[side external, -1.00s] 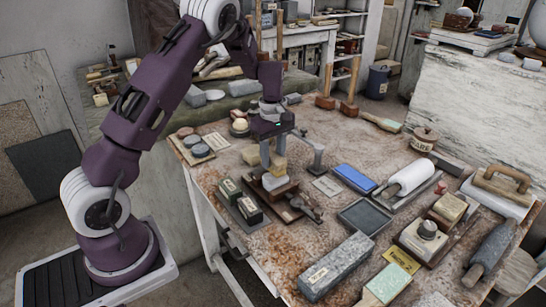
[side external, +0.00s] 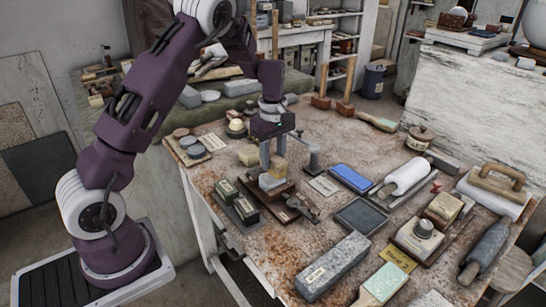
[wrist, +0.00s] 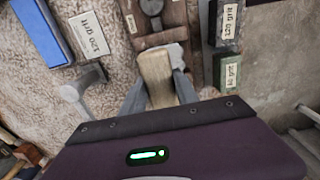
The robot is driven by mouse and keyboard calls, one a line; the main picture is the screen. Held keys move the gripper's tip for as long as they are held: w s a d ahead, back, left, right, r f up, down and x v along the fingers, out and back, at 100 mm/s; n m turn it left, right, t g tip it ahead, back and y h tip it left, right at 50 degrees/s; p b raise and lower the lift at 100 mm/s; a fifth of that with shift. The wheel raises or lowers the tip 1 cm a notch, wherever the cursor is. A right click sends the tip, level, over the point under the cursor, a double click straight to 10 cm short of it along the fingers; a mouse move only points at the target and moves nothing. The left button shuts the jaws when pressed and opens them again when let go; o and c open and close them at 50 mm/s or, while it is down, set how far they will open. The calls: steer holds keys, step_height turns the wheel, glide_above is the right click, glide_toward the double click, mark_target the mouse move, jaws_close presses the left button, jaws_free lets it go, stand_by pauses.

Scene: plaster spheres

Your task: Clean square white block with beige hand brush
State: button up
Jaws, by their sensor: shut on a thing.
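My gripper (side external: 272,168) is shut on the beige hand brush (side external: 280,168) and points down over the left part of the table. The brush also shows between the fingers in the wrist view (wrist: 157,80). The square white block (side external: 268,182) is right below the brush, on a dark wooden board (side external: 272,196). Only a pale edge of the block (wrist: 178,50) shows past the brush in the wrist view. The brush's lower end is at the block's top; I cannot tell whether they touch.
A grey post (side external: 314,160) stands close behind to the right. A blue block (side external: 351,177) and a dark tray (side external: 361,216) lie further right.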

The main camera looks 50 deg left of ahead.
steer(key=shift+f, duration=0.5)
steer(key=shift+d, duration=1.1)
steer(key=shift+a, duration=0.1)
steer(key=shift+a, duration=2.15)
